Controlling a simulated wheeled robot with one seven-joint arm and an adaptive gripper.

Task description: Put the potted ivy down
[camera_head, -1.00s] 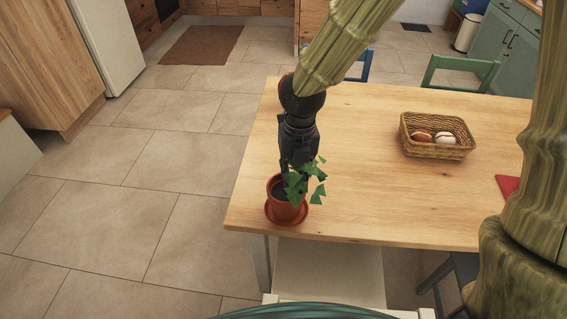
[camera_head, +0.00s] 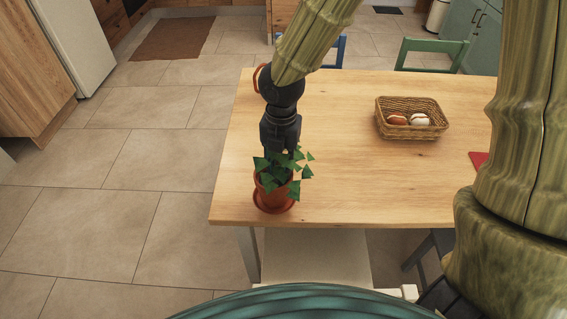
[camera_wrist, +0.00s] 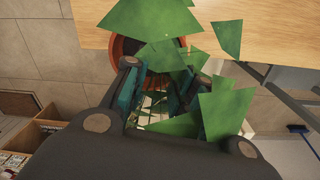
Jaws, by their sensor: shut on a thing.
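The potted ivy (camera_head: 269,196) is a terracotta pot on a matching saucer, with green angular leaves. It is at or just over the near left corner of the wooden table (camera_head: 360,190); whether the saucer touches the tabletop I cannot tell. My gripper (camera_head: 280,152) points down at it from behind and is shut on it, the leaves partly hiding the fingers. In the wrist view the fingers (camera_wrist: 160,92) are among the leaves, with the pot's rim (camera_wrist: 122,48) partly hidden behind them.
A wicker basket (camera_head: 411,134) with two roundish items stands farther right on the table. A red flat item (camera_head: 478,159) lies at the right. The tabletop between ivy and basket is clear. A white seat (camera_head: 315,260) is below the near edge.

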